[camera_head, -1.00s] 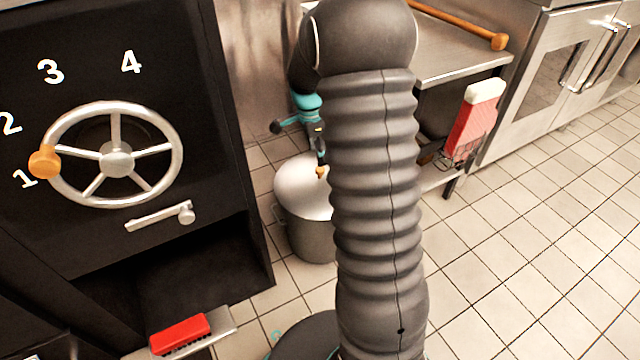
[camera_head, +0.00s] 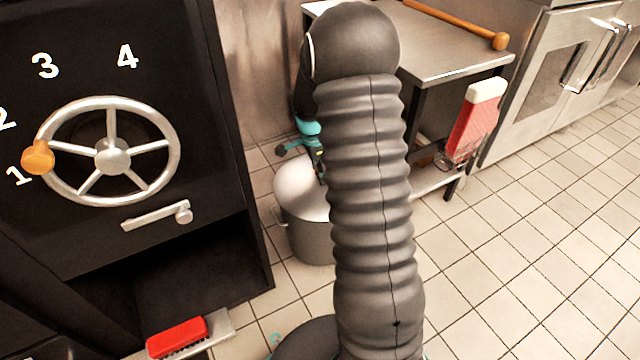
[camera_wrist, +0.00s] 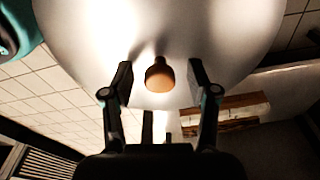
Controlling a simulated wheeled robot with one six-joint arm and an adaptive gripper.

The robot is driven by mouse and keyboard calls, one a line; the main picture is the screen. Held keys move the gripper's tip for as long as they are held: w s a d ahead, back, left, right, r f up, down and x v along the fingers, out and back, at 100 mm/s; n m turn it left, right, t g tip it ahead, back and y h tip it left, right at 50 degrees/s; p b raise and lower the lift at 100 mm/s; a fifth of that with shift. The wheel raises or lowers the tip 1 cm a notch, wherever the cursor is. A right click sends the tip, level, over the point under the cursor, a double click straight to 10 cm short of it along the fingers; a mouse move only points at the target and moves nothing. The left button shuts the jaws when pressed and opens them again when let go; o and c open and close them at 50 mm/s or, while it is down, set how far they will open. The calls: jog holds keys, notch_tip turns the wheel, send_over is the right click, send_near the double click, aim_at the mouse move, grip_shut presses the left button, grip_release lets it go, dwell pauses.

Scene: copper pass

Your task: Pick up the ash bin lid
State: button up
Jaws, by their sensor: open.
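The ash bin lid (camera_head: 298,188) is a pale, shiny metal dome on top of the grey ash bin (camera_head: 311,240), which stands on the tiled floor. In the wrist view the lid (camera_wrist: 95,45) fills the upper middle, and its round orange-brown knob (camera_wrist: 159,76) shows near the centre. My gripper (camera_wrist: 157,82) is open, with one finger on each side of the knob and a gap on both sides. In the head view my arm covers the right part of the bin and lid, and the knob and most of the gripper are hidden.
A black cabinet with a spoked handwheel (camera_head: 112,157) stands left of the bin. A red brush (camera_head: 177,337) lies on a ledge at its base. A steel table (camera_head: 455,52) with a wooden-handled tool is behind right. The tiled floor at right is clear.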

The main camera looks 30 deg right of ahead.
grip_shut()
jog(key=shift+r, duration=0.15)
notch_tip(320, 180, up, 9)
jog(key=shift+p, duration=0.9)
jog(key=shift+r+p, duration=0.25)
jog(key=shift+p, duration=0.25)
jog(key=shift+f+p, duration=0.3)
jog(key=shift+p, duration=0.8)
jog(key=shift+f, duration=0.5)
jog(key=shift+f+b, duration=1.9)
jog(key=shift+f, duration=1.3)
